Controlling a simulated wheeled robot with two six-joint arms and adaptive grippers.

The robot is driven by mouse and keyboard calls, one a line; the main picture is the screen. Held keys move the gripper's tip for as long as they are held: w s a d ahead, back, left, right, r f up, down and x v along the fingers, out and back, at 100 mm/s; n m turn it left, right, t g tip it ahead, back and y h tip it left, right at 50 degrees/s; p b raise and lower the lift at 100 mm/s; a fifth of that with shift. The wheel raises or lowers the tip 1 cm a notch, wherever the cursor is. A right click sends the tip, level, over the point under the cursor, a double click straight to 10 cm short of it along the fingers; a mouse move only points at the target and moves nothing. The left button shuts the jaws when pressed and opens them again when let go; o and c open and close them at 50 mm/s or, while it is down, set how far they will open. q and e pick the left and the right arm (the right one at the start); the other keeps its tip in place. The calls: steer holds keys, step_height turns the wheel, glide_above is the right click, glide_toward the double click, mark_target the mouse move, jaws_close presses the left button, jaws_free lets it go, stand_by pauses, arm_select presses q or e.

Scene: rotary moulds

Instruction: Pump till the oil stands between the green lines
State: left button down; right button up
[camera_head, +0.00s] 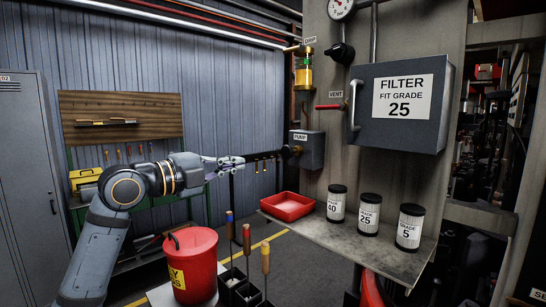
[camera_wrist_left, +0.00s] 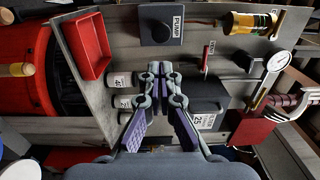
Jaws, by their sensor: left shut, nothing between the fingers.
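My left gripper (camera_head: 232,163) is shut and empty, its fingers pointing right towards the pump (camera_head: 312,149), a grey box with a dark round knob at its left. A gap shows between the fingertips and the knob. In the left wrist view the gripper (camera_wrist_left: 160,70) lies below the pump (camera_wrist_left: 170,26) in the picture. The oil glass (camera_head: 304,76), under the DRIP label, is a small upright cylinder with yellow oil and green marking near its top. It also shows on its side in the left wrist view (camera_wrist_left: 246,23). The exact oil level against the lines is too small to tell.
A grey filter box (camera_head: 402,100) reads grade 25. A red-handled VENT lever (camera_head: 329,106) sits left of it. Three dark canisters, grades 40 (camera_head: 337,205), 25 (camera_head: 369,215) and 5 (camera_head: 410,229), and a red tray (camera_head: 287,206) stand on the shelf. A red bucket (camera_head: 191,264) stands below.

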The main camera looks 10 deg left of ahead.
mark_target(286, 154)
arm_select(q)
steer(key=p+x, duration=0.4)
steer(key=x, duration=0.2)
steer(key=p+x, duration=0.3)
steer(key=x, duration=0.4)
steer(key=shift+w+d+r+p, duration=0.2)
steer(key=shift+d+r+p, duration=0.05)
steer(key=shift+p, duration=0.1)
steer(key=shift+w+d+f, duration=0.15)
steer(key=shift+w, duration=0.1)
